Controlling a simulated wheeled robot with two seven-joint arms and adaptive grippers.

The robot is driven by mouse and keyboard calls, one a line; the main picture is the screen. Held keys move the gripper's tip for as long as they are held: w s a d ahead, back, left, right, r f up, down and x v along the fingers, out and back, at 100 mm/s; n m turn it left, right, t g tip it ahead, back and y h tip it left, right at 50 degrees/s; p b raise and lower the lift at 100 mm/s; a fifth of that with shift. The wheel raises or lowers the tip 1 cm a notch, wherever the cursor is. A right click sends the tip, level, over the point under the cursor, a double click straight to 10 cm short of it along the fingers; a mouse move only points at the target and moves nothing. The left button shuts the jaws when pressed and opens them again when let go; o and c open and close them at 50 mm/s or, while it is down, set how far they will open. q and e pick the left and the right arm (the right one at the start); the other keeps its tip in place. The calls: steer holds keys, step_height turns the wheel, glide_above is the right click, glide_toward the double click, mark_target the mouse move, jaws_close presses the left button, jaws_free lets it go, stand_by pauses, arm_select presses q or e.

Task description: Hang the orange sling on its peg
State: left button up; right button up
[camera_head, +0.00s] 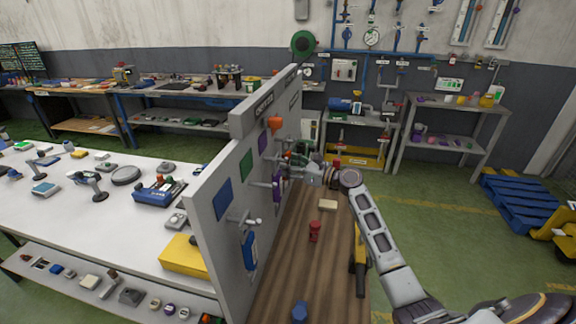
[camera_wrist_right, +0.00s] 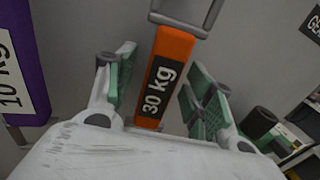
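The orange sling (camera_wrist_right: 160,75), labelled 30 kg, hangs upright in the right wrist view with a grey metal loop at its top. My right gripper (camera_head: 294,160) is at the grey board; its green-padded fingers (camera_wrist_right: 158,62) stand on either side of the sling. Grey board shows between the sling and each finger, so the gripper looks open. The gripper hides the sling's place in the head view. An orange shape (camera_head: 275,124) sits higher on the board; I cannot tell what it is. The orange sling's peg is not clearly visible. My left gripper is out of view.
A purple 10 kg sling (camera_wrist_right: 22,70) hangs close to the left of the orange one. The board (camera_head: 212,225) also bears a blue sling (camera_head: 249,250) and protruding pegs. A red object (camera_head: 314,231) and a pale block (camera_head: 327,205) stand on the wooden top.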

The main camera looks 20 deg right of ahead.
steer(key=shift+s+d, duration=0.1)
steer(key=shift+s, duration=0.05)
steer(key=v, duration=1.1)
steer(key=shift+s+d, duration=0.25)
stand_by(0.8)
